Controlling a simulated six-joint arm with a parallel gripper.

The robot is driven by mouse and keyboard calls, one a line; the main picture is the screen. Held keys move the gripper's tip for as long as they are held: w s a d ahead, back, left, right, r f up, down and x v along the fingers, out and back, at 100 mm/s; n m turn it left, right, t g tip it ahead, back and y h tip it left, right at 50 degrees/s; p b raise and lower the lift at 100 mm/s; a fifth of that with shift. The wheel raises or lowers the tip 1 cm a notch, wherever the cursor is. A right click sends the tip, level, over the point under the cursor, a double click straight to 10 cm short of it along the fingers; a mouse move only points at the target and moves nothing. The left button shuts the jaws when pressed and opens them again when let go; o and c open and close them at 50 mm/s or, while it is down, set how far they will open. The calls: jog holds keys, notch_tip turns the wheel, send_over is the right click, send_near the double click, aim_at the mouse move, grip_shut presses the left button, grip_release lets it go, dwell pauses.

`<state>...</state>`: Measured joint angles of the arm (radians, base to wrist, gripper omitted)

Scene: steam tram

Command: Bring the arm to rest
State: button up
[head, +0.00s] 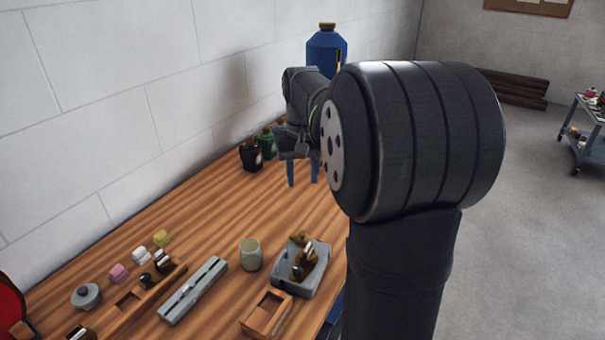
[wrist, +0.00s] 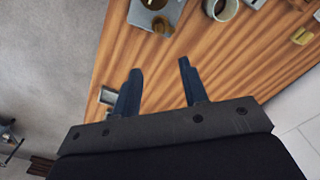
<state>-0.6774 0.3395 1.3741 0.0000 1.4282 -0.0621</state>
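My gripper (head: 303,178) hangs over the far part of the wooden workbench (head: 215,205) in the head view, its two blue fingers pointing down. In the wrist view my gripper (wrist: 160,68) shows its fingers spread apart with only bare wood between them. It is open and empty. My own arm covers much of the middle and right of the head view.
A blue bottle (head: 326,50) stands behind my gripper, with dark bottle (head: 250,157) and green bottle (head: 267,143) to its left. A grey tray (head: 300,268), greenish cup (head: 251,254) and wooden box (head: 266,312) stand nearer. A wall borders the bench.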

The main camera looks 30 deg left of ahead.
aim_at(302, 233)
dwell(0.4)
notch_tip(302, 233, down, 18)
jog(key=shift+r, duration=0.25)
dwell(0.3)
jog(key=shift+r, duration=0.1)
